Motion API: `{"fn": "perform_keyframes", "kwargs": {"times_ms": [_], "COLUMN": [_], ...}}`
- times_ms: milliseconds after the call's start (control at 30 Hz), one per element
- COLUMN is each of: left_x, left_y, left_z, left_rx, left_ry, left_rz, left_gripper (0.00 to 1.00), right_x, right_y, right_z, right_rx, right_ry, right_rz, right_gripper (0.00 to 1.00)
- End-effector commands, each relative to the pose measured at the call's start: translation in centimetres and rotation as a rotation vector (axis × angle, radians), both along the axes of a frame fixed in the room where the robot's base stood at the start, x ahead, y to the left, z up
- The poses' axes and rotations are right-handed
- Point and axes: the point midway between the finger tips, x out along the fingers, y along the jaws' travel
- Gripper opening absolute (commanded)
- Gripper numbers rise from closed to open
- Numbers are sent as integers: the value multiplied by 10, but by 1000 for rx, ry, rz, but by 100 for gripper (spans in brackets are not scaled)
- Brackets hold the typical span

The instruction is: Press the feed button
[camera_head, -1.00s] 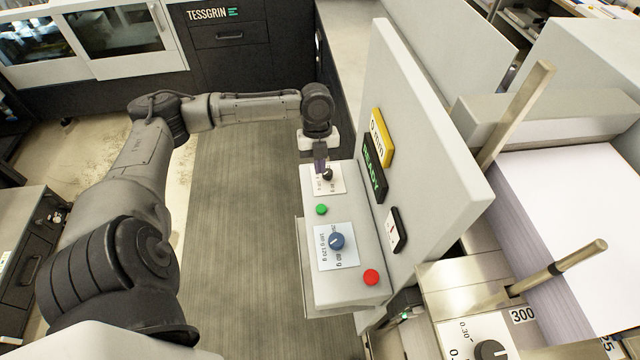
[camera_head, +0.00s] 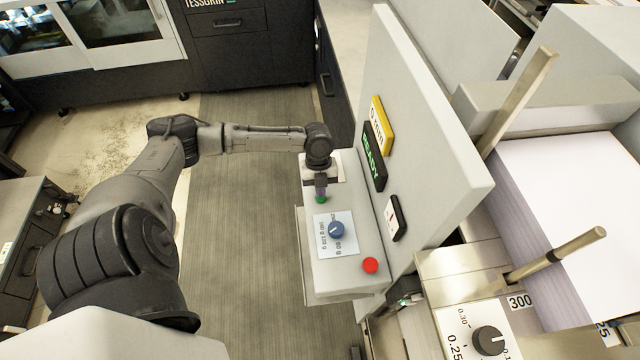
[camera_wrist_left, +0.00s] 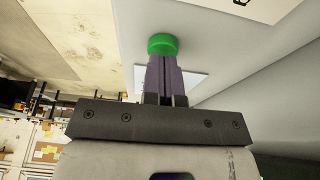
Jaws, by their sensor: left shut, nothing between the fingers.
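The green button (camera_head: 321,199) sits on the grey control panel (camera_head: 352,280), between the upper dial plate and the blue dial. My left gripper (camera_head: 321,190) is shut and empty, its fingertips over the green button. In the left wrist view the shut fingers (camera_wrist_left: 165,70) point at the green button (camera_wrist_left: 162,43), with the tips at its near edge. I cannot tell whether they touch it or if it is pushed in. My right gripper is not in view.
A blue dial (camera_head: 336,230) and a red button (camera_head: 370,265) are on the same panel. An upright panel beside it carries a yellow display (camera_head: 381,123), a green READY display (camera_head: 373,162) and a switch (camera_head: 394,218). A paper stack (camera_head: 570,200) stands at right.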

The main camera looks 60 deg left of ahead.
Motion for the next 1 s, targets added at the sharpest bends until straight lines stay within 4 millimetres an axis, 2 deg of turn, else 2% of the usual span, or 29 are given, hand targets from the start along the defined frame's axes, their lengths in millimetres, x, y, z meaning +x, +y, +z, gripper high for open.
{"fn": "perform_keyframes", "kwargs": {"times_ms": [367,633,1000], "left_x": [0,0,-3], "left_y": [0,0,0], "left_z": [-2,-23,-21], "left_rx": [0,0,0], "left_ry": [0,0,9], "left_rz": [0,1,0], "left_gripper": [0,0,0], "right_x": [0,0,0], "right_y": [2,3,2], "right_z": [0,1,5], "right_rx": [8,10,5], "right_ry": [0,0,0], "right_rz": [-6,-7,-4], "right_gripper": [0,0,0]}}
